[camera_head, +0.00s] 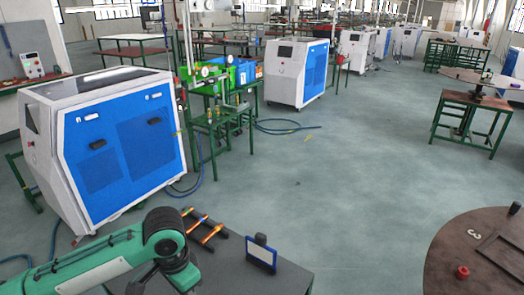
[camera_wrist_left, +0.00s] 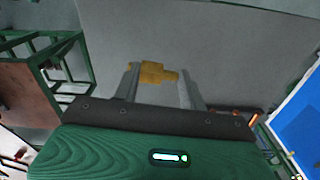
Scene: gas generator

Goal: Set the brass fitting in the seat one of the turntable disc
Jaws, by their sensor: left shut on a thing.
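The brass fitting (camera_wrist_left: 152,73) shows in the left wrist view between the two grey fingers of my left gripper (camera_wrist_left: 157,88). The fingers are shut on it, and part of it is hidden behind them. A plain grey surface lies behind it. The brown turntable disc (camera_head: 440,250) is at the bottom right of the head view, cut off by the frame edge. A white number 3 and a red knob (camera_head: 462,272) show on it; seat one cannot be made out. My left arm enters the head view from the bottom left, but its gripper is not visible there.
A dark grey table (camera_head: 225,272) stands at the bottom centre, with a rack of orange-tipped rods (camera_head: 205,232) and a blue-framed panel (camera_head: 261,254) on it. A blue and white generator cabinet (camera_head: 110,150) stands at left. Open floor lies between the table and the disc.

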